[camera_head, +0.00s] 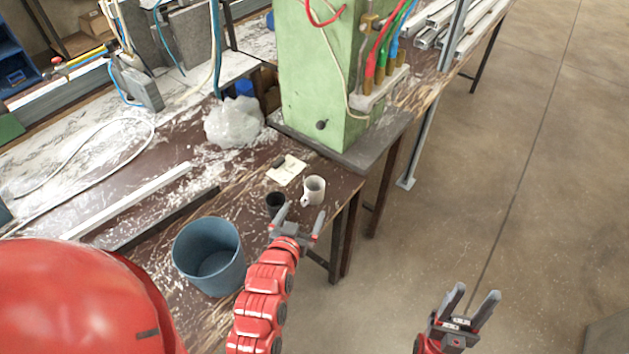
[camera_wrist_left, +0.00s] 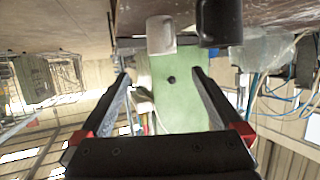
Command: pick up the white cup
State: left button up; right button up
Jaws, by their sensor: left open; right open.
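The white cup (camera_head: 314,189) stands upright on the brown bench near its right edge. Its handle shows at its lower left in the head view. A black cup (camera_head: 275,202) stands just left of it. My left gripper (camera_head: 300,217) is open, in front of the two cups and apart from the white one. In the left wrist view, which looks upside down, the white cup (camera_wrist_left: 161,36) is at the top centre, beyond the open fingers (camera_wrist_left: 160,80), with the black cup (camera_wrist_left: 219,22) to its right. My right gripper (camera_head: 472,298) is open and empty, over the floor at the lower right.
A blue-grey bucket (camera_head: 208,258) stands on the bench to the left of my left arm. A green machine housing (camera_head: 322,85) rises behind the cups. A paper note (camera_head: 287,171) and a crumpled clear bag (camera_head: 234,122) lie behind them.

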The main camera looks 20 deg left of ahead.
pick_arm(q)
jog(key=shift+s+f+g, duration=0.15)
jog(key=shift+f+g, duration=0.15)
jog(key=shift+f, duration=0.05)
jog(key=shift+f+b, duration=0.25)
jog(key=shift+b, duration=0.15)
jog(key=shift+b+x, duration=0.9)
jog(key=shift+x, duration=0.25)
jog(key=p, duration=0.4)
send_near(317, 184)
jog(key=x, duration=0.4)
jog(key=shift+w+f, duration=0.3)
jog(key=shift+w+r+p, duration=0.1)
jog(key=shift+w+p, duration=0.2)
jog(key=shift+w, duration=0.1)
jog(key=p+x, duration=0.1)
jog(key=x, duration=0.2)
jog(key=shift+a+r+p, duration=0.1)
jog(key=shift+r+p, duration=0.05)
jog(key=shift+p, duration=0.25)
jog(key=shift+w+f, duration=0.45)
jog(key=shift+w, duration=0.2)
